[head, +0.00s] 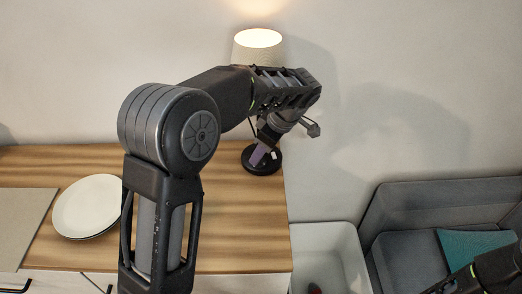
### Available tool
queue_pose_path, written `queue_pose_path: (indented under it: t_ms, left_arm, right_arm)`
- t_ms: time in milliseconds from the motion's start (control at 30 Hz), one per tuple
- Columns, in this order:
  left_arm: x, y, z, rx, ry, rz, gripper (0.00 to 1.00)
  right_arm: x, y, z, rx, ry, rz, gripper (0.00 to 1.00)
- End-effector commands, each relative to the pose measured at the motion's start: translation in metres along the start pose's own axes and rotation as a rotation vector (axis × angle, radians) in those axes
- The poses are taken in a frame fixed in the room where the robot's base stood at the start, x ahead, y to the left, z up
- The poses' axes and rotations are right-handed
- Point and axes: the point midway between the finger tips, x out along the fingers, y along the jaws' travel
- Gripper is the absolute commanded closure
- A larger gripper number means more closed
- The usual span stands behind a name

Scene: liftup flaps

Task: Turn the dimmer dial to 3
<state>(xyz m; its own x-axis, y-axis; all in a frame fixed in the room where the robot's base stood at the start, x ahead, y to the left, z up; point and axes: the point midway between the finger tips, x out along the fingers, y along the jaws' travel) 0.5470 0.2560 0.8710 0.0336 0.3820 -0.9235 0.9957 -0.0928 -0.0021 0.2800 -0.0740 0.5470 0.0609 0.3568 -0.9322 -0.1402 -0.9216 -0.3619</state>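A table lamp with a pale lit shade (257,42) stands at the back of the wooden cabinet top, mostly hidden behind my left arm. A round black base (262,165) with a small white mark sits near the cabinet's right end. A purple piece shows over it. I cannot tell whether this base carries the dimmer dial, and no numbers are readable. My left gripper (274,135) points down at the black base, very close to it. Its fingers are partly hidden, so its opening and any contact are unclear. My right arm shows only at the bottom right corner, its gripper unclear.
A white plate (88,206) and a grey-beige mat (22,226) lie on the left of the wooden top (240,230). A white bin (330,250) stands right of the cabinet. A grey sofa (410,205) with a teal cushion (470,245) is at the right.

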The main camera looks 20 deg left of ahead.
Motion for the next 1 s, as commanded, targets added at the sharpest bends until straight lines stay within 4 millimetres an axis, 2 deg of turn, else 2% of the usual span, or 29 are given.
queue_pose_path:
  t_ms: [300,800,1000]
  left_arm:
    - [0.0030,0.0002,0.0003,-0.001,-0.001,0.001,0.61]
    - [0.0027,0.0002,0.0004,-0.001,-0.001,0.001,1.00]
    - [0.0026,0.0003,0.0004,-0.001,-0.001,0.001,1.00]
  right_arm:
    - [0.0000,0.0000,0.0001,0.000,0.000,0.000,0.64]
    - [0.0000,0.0000,0.0001,0.000,0.000,0.000,0.64]
    - [0.0000,0.0000,0.0000,0.000,0.000,0.000,0.64]
